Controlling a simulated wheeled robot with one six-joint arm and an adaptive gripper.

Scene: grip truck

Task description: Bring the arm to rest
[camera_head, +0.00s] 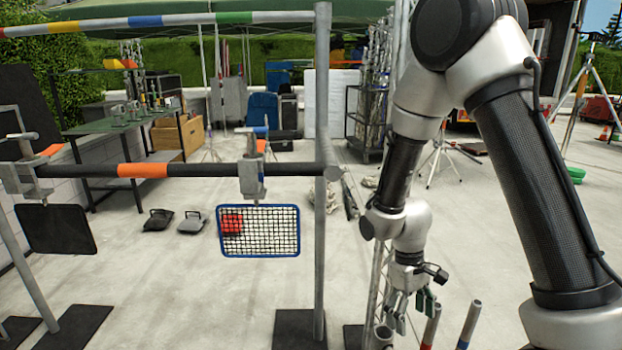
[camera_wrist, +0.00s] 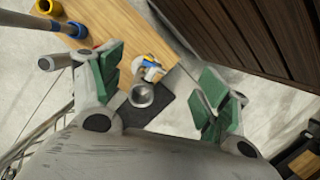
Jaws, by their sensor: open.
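My gripper (camera_head: 410,303) hangs at the end of my bent arm, right of centre in the head view, with its fingers pointing down. In the wrist view my gripper (camera_wrist: 160,95) has its two green-padded fingers spread wide apart, with nothing between the pads. Below the gap lie a wooden board (camera_wrist: 135,35) and a small white, blue and yellow object (camera_wrist: 148,68) that I cannot identify. A grey round tube end (camera_wrist: 141,95) also shows between the fingers, at a depth I cannot tell.
A truss post stands close beside my gripper, with upright tubes (camera_head: 431,325) right of it. A horizontal black bar (camera_head: 200,170) carries a blue-framed mesh panel (camera_head: 260,230) and a black panel (camera_head: 55,229). Dark wooden slats (camera_wrist: 240,40) rise at upper right in the wrist view. Open floor lies behind.

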